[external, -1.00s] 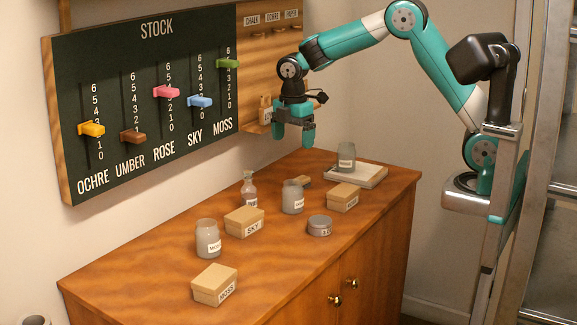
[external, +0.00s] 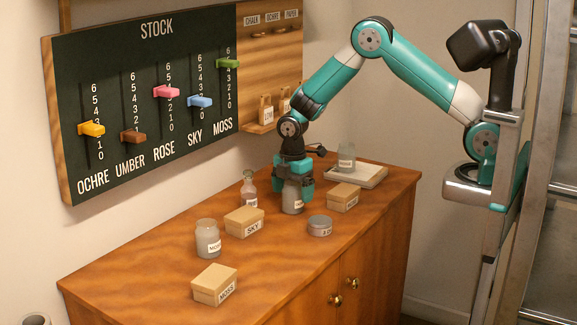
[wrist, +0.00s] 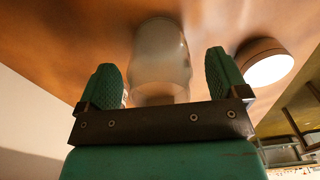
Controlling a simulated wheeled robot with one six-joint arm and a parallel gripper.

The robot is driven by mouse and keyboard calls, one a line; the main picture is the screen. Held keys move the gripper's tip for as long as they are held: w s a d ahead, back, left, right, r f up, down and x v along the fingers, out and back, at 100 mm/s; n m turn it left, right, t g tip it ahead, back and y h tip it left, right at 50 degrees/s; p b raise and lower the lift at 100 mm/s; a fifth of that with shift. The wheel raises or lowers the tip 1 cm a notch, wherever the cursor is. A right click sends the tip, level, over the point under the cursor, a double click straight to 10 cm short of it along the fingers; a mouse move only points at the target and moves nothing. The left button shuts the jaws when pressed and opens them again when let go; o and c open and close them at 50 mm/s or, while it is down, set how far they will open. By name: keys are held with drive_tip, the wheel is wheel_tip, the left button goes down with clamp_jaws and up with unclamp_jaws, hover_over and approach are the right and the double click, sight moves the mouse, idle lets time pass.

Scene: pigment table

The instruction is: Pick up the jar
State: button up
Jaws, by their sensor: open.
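A grey, cloudy glass jar (external: 292,203) with a white label stands upright on the wooden cabinet top. My gripper (external: 293,189) points down over it, with its green fingers around the jar's upper part. In the wrist view the jar (wrist: 160,55) shows between the two spread fingertips of my gripper (wrist: 163,82), with a gap on each side. The fingers are open. The upper part of the jar is hidden by the gripper in the external view.
Close by are a glass bottle (external: 249,190), a SKY box (external: 243,220), another box (external: 343,196) and a round tin (external: 320,225), also in the wrist view (wrist: 266,62). Another jar (external: 346,157) stands on a pale slab (external: 369,177). A labelled jar (external: 207,236) and MOSS box (external: 213,284) stand nearer the front.

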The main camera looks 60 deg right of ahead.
drive_tip(key=c, duration=1)
drive_tip(key=shift+c, duration=0.2)
